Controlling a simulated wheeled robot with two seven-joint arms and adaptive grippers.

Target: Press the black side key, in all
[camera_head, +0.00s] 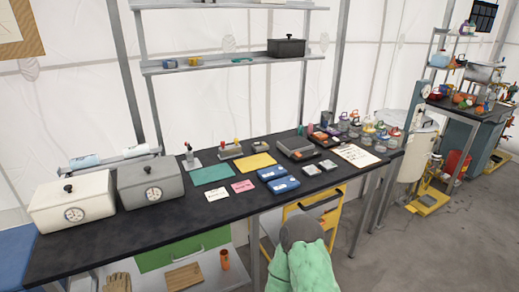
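I cannot make out a black side key; any such key is too small or hidden here. Several devices lie on the long black bench (140,222). A flat grey device (297,147) sits towards its back right. Two blue devices (284,185) lie near the bench's front edge, one behind the other. Neither of my grippers is in view.
Two lidded boxes with dials, white (72,205) and grey (150,185), stand at the bench's left. Colored mats and cards lie mid-bench. Jars crowd its right end. A grey and mint-green form (300,265), unclear what, stands before the bench beside a yellow frame.

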